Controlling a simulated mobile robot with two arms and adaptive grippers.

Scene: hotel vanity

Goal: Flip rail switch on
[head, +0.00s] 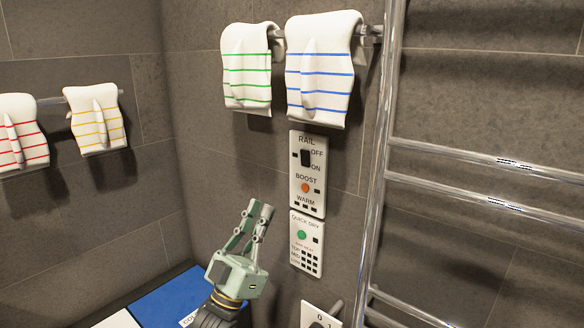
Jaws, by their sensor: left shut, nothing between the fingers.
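The rail switch panel (314,165), a white plate labelled RAIL, is on the tiled wall at the centre. Its dark rocker switch (306,158) sits beside the words OFF and ON. Which way the rocker is tipped is too small to tell. An orange BOOST button (305,188) is below it. My left gripper (261,208) is shut and empty, pointing up. It is below and to the left of the rocker in the picture and appears apart from the panel. My right gripper is not in view.
A QUICK DRY panel (316,262) with a green button (301,235) is directly below. A chrome towel rail (377,190) stands to the right. Striped towels hang above, the blue-striped one (318,70) nearest the panel. A blue surface (170,302) lies lower left.

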